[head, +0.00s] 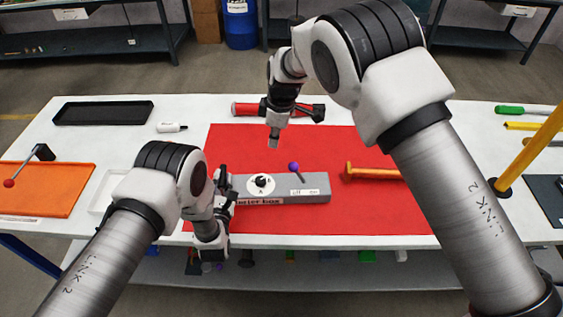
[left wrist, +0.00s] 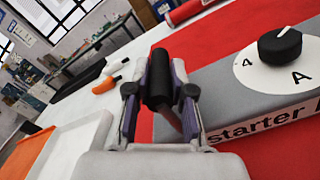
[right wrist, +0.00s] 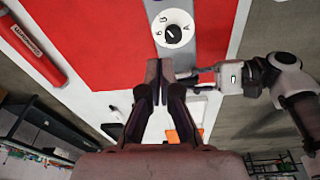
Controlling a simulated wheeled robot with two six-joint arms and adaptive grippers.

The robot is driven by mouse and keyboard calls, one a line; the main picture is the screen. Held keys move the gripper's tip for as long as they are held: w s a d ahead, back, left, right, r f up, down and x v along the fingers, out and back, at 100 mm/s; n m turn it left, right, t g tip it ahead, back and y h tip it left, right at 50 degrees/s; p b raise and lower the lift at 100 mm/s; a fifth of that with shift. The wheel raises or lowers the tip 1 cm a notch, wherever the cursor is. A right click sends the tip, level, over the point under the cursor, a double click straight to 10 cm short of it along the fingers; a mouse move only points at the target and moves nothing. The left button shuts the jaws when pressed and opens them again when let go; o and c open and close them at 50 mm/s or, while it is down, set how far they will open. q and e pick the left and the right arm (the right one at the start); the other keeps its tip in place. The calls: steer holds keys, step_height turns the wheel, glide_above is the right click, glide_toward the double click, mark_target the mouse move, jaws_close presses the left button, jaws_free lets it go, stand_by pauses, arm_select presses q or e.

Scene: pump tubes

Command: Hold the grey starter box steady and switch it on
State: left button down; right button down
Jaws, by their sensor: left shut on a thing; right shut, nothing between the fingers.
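The grey starter box (head: 315,184) lies on the red mat, its lettered side facing the front. On top are a white dial with a black knob (head: 261,181) and a purple ball-ended lever (head: 293,167). The dial also shows in the left wrist view (left wrist: 279,43) and right wrist view (right wrist: 173,33). My left gripper (head: 226,186) is at the box's left end. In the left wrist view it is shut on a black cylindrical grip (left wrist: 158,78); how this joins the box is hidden. My right gripper (right wrist: 163,68) is shut and empty, above and behind the box.
An orange-yellow tool (head: 372,172) lies right of the box. A red cylinder (head: 246,109) lies behind. A black tray (head: 103,112), white bottle (head: 170,127) and orange board (head: 40,190) are on the left. The red mat (head: 235,140) has free room behind the box.

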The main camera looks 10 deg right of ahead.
steer(key=f, duration=0.6)
steer(key=a+f, duration=0.1)
steer(key=f, duration=0.3)
steer(key=shift+w, duration=0.3)
steer(key=d, duration=0.2)
steer(key=shift+s+d+r, duration=0.45)
steer(key=shift+s+d, duration=0.05)
steer(key=shift+d, duration=0.35)
